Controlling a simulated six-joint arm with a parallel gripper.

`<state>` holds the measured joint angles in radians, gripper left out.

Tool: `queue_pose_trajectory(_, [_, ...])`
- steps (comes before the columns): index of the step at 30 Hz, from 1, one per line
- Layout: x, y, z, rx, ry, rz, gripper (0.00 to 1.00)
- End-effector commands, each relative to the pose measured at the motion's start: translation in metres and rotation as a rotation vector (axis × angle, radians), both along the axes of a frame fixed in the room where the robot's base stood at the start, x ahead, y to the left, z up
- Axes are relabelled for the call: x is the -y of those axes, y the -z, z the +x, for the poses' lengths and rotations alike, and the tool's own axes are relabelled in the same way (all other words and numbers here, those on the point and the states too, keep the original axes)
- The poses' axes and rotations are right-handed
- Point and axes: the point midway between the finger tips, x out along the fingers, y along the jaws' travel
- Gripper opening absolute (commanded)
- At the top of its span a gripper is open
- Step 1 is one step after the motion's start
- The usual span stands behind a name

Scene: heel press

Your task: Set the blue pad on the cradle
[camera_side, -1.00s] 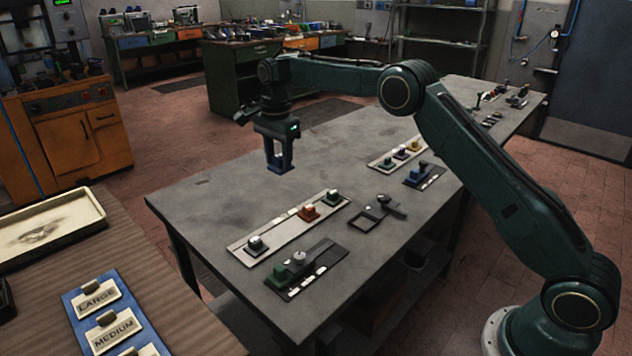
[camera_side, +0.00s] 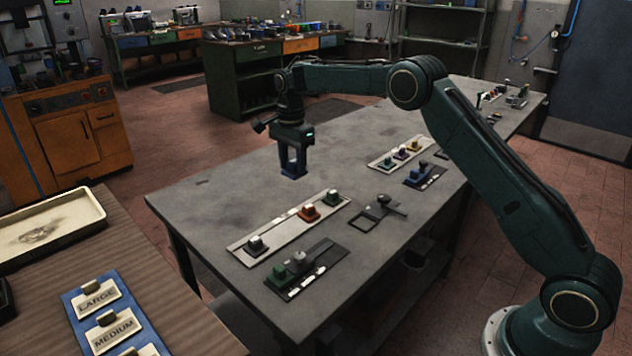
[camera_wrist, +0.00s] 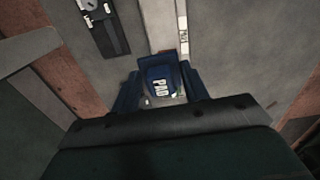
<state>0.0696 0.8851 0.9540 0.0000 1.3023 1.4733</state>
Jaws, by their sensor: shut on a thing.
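The blue pad (camera_wrist: 158,78) is between my gripper's fingers in the wrist view, with white letters "PAD" on its face. In the side view the blue pad (camera_side: 293,173) is a small blue shape at the fingertips, held above the grey table. My gripper (camera_side: 292,165) points down and is shut on it; it also shows in the wrist view (camera_wrist: 160,92). A dark square frame with a knobbed arm (camera_side: 367,222) lies on the table to the right and in front of the gripper. I cannot tell for sure which fixture is the cradle.
A pale strip (camera_side: 285,232) with orange and green blocks lies in front of the gripper, a dark plate (camera_side: 325,262) nearer still. Another pale strip (camera_side: 381,165) and a dark plate with a blue block (camera_side: 424,181) stand right. The table's left part is clear.

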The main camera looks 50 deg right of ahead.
Motion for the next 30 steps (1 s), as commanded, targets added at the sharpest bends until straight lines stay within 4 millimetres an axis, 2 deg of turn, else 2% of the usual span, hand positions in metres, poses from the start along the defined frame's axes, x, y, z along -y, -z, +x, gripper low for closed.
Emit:
queue_pose_trajectory(8, [0.059, 0.043, -0.029, -0.004, 0.015, 0.001, 0.22])
queue_pose_trajectory(18, [0.120, 0.092, -0.084, -0.004, 0.025, 0.001, 0.22])
queue_pose_trajectory(24, [0.140, 0.110, -0.112, -0.001, 0.028, 0.000, 0.22])
queue_pose_trajectory(30, [0.147, 0.118, -0.124, 0.001, 0.029, 0.000, 0.22])
